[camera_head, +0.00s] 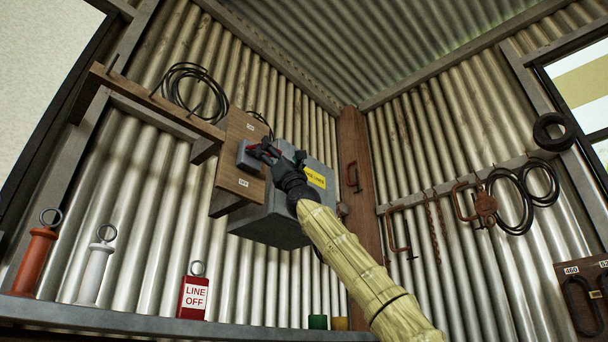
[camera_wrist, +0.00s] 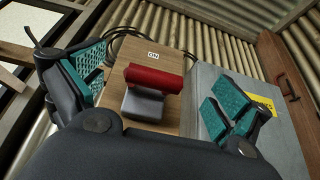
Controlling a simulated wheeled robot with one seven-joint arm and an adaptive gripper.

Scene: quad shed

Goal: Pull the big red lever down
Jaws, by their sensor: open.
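The big red lever (camera_wrist: 155,78) shows in the wrist view as a wide red bar on a grey block (camera_wrist: 143,106). The block is fixed to a wooden board (camera_wrist: 122,47), and the bar sits just below the ON label (camera_wrist: 153,55). In the head view the OFF label (camera_head: 243,183) is lower on the same board (camera_head: 229,165). My gripper (camera_head: 270,151) is in front of the lever and hides most of it there. Its teal-padded fingers are spread wide, one on each side of the lever, with visible gaps. Nothing is held.
A grey box (camera_head: 283,215) with a yellow label stands right beside the board, close to my gripper. A shelf (camera_head: 165,105) with coiled cable is to the left. Below are a red LINE OFF tag (camera_head: 194,297) and ringed orange and white cylinders. Clamps hang at right.

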